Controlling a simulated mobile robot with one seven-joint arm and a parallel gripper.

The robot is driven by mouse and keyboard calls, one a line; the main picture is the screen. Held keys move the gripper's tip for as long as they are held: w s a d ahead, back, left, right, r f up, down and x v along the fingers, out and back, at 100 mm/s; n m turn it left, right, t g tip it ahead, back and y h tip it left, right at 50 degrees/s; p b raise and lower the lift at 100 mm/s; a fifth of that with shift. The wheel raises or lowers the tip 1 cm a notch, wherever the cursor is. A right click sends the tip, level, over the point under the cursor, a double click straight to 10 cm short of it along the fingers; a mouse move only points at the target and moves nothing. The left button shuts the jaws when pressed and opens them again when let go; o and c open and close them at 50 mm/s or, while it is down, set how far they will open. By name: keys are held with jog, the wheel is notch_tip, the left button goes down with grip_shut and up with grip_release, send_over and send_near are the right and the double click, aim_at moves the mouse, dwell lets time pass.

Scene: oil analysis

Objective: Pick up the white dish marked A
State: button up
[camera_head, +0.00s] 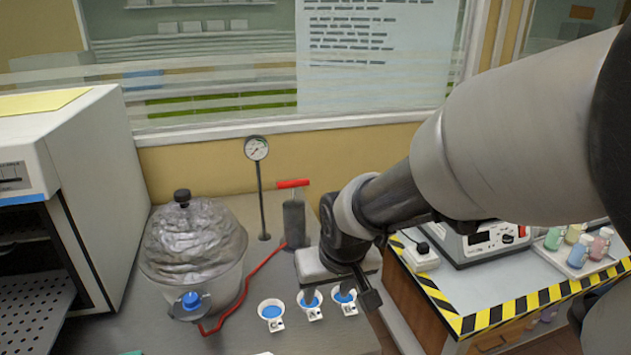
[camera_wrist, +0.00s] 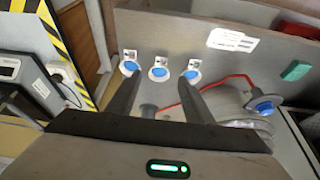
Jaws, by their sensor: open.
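Three small white dishes with blue contents stand in a row on the grey bench, each with a small letter tag. The middle dish (camera_head: 311,304) appears to be marked A, though the letter is tiny; it also shows in the wrist view (camera_wrist: 158,73). The left dish (camera_head: 270,311) seems marked C. The right dish (camera_head: 344,300) has a tag I cannot read surely. My gripper (camera_wrist: 157,84) is open and empty. In the wrist view its fingers frame the middle dish, with their tips overlapping the view of the outer two. In the head view it is above the dishes.
A glass vessel (camera_head: 195,250) with a blue-capped valve (camera_head: 191,302) and red hose stands left of the dishes. A gauge (camera_head: 257,148) and red-handled pump (camera_head: 294,215) are behind. A yellow-black edged table (camera_head: 480,305) is on the right. The bench front is mostly clear.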

jog(key=b, duration=0.2)
send_over(316, 318)
jog(key=s, duration=0.2)
jog(key=f, duration=0.9)
jog(key=shift+s+d+f, duration=0.15)
jog(key=shift+d+f, duration=0.1)
jog(key=shift+d, duration=0.15)
jog(key=b+x, duration=0.1)
jog(key=x, duration=0.4)
jog(key=shift+a+f, duration=0.1)
jog(key=shift+f, duration=0.05)
jog(key=c, duration=1.1)
